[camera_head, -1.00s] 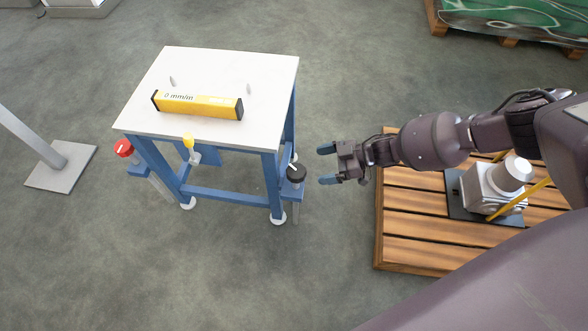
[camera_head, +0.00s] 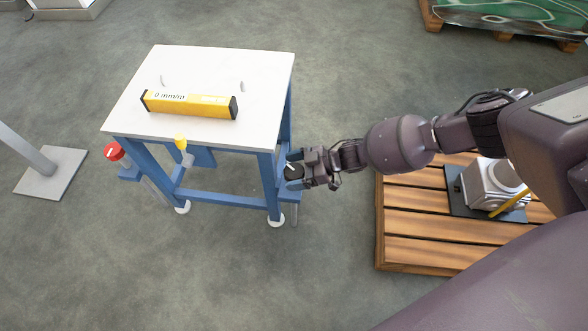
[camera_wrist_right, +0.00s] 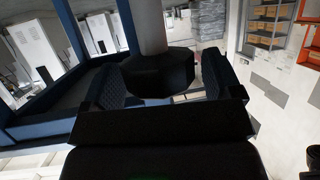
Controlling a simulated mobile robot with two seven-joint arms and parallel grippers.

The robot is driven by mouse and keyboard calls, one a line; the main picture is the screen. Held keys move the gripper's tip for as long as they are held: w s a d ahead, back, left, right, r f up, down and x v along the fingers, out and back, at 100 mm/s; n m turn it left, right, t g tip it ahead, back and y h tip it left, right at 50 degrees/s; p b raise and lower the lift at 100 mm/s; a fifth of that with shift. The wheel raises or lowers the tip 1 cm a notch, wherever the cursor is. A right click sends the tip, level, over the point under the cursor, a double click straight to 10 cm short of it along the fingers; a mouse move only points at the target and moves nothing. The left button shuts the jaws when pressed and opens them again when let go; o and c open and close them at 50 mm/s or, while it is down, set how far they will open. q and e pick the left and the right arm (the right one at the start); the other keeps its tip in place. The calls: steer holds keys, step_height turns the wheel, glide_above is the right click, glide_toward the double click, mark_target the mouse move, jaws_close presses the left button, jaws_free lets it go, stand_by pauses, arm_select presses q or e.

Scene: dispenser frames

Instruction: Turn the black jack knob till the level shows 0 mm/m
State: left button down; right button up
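The yellow level (camera_head: 188,104) lies on the white table top (camera_head: 240,65); its small display appears to read 0 mm/m. The black jack knob (camera_head: 293,171) is at the table's right side, low by the blue leg, and partly hidden by my right gripper (camera_head: 297,174). In the right wrist view the dark knob (camera_wrist_right: 158,76) sits between the two fingers of my right gripper (camera_wrist_right: 163,82). The fingers are open around it, with a narrow gap on the right side; contact on the left cannot be told. My left gripper is not in view.
A red knob (camera_head: 115,151) is at the table's left side and a yellow piece (camera_head: 181,142) at its front edge. A wooden pallet (camera_head: 420,225) with a grey machine (camera_head: 490,185) stands at right. A post on a base plate (camera_head: 50,172) is at left.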

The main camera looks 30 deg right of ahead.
steer(key=c, duration=0.8)
steer(key=shift+a+r+m+t+p, duration=0.1)
steer(key=shift+r+m+t+p, duration=0.05)
steer(key=shift+m+t+p, duration=0.3)
steer(key=shift+m+t+h, duration=0.25)
steer(key=shift+t+h, duration=0.05)
steer(key=shift+t, duration=0.05)
steer(key=shift+w+r+m+t+h+p, duration=0.1)
steer(key=shift+m+t+h+p, duration=0.5)
steer(key=shift+m+t+p, duration=0.2)
steer(key=shift+m+t+h+p, duration=0.35)
steer(key=shift+m+t+h, duration=0.05)
steer(key=shift+m, duration=0.1)
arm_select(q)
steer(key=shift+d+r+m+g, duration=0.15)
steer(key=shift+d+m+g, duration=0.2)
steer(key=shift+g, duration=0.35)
arm_select(e)
steer(key=shift+m+t, duration=0.3)
steer(key=shift+f+h, duration=0.2)
steer(key=shift+h, duration=0.1)
